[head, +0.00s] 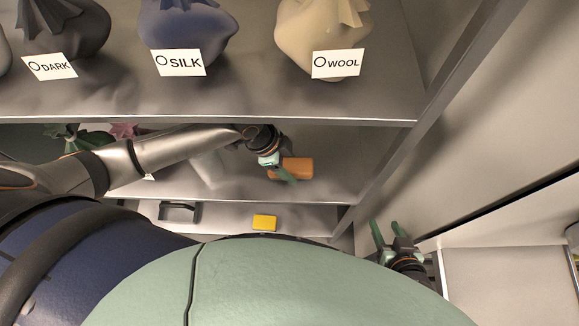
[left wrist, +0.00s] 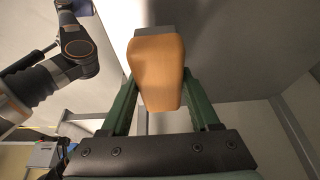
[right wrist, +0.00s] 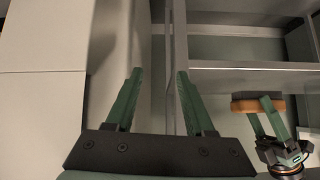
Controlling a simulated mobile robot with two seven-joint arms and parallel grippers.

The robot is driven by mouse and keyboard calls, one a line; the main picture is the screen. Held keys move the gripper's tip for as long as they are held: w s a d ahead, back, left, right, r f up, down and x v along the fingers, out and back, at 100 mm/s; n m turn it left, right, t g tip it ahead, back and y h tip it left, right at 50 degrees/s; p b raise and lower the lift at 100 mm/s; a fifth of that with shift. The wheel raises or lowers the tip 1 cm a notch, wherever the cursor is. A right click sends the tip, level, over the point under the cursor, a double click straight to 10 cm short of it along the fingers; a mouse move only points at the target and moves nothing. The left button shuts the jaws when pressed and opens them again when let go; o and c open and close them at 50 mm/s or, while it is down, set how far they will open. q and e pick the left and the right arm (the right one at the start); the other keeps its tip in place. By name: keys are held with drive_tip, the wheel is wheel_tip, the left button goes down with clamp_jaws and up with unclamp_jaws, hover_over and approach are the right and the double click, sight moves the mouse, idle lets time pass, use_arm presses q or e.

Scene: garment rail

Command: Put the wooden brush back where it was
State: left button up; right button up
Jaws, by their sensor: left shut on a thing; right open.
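The wooden brush (head: 297,167) has an orange-brown wooden body. In the head view it is at the middle shelf, near its right end. My left gripper (head: 280,170) is shut on it. In the left wrist view the brush (left wrist: 158,72) lies between the two green fingers, with a grey part at its far end. The right wrist view also shows the brush (right wrist: 258,104) in my left gripper, close to a shelf edge; whether it touches the shelf I cannot tell. My right gripper (head: 388,232) is open and empty, right of the shelves; its spread fingers show in the right wrist view (right wrist: 155,95).
The top shelf (head: 240,108) holds bags labelled DARK (head: 70,30), SILK (head: 187,30) and WOOL (head: 322,35). Green and pink bags stand at the middle shelf's left. A yellow block (head: 264,222) and a dark tray-like object (head: 178,212) are on the lower shelf. An upright post bounds the shelves' right.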

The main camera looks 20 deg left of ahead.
use_arm(q)
wheel_tip(320, 180, down, 2)
drive_tip(key=shift+f+b, duration=0.25)
drive_tip(key=shift+b, duration=0.9)
drive_tip(key=shift+f+b, duration=0.3)
drive_tip(key=shift+b, duration=0.1)
drive_tip(key=shift+r, duration=0.1)
use_arm(e)
drive_tip(key=shift+w+a+f+n+y, duration=0.35)
drive_tip(key=shift+w+a+f, duration=0.25)
drive_tip(key=shift+a+f, duration=0.3)
use_arm(q)
drive_tip(key=o, duration=0.8)
drive_tip(key=shift+f, duration=0.2)
drive_tip(key=o, duration=0.5)
use_arm(e)
drive_tip(key=shift+s+f, duration=0.2)
drive_tip(key=shift+s, duration=0.05)
drive_tip(key=shift+d, duration=0.1)
